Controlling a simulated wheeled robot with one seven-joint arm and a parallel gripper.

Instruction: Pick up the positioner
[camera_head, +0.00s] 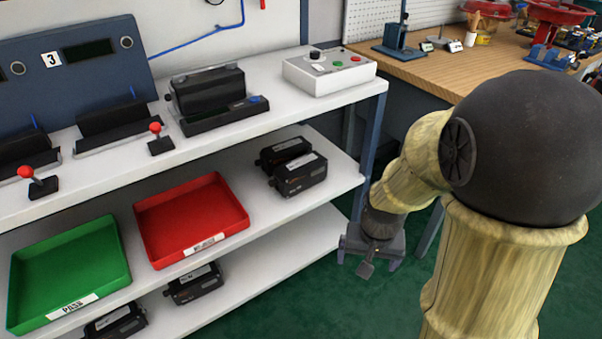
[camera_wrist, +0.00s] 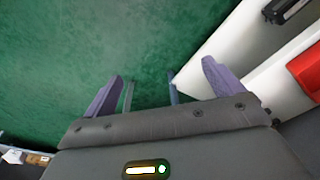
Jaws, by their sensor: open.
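Several black box-shaped positioners with white labels are in the head view. Two sit side by side on the middle shelf, a rear one (camera_head: 284,150) and a front one (camera_head: 301,176). Two more are on the bottom shelf, one below the red tray (camera_head: 195,285) and one partly cut off by the frame edge (camera_head: 116,322). A black unit (camera_head: 208,92) sits in a cradle on the top shelf. My gripper (camera_head: 368,266) is open and empty, pointing down beside the shelf's right end. In the wrist view, its spread fingers (camera_wrist: 164,80) are over green floor, with a black positioner (camera_wrist: 284,9) at top right.
A green PASS tray (camera_head: 66,270) and a red tray (camera_head: 192,219) stand on the middle shelf. The top shelf holds a control box (camera_head: 328,72) and red-knobbed levers (camera_head: 159,138). A blue-grey shelf post (camera_head: 370,135) and wooden workbench (camera_head: 440,68) stand near my arm.

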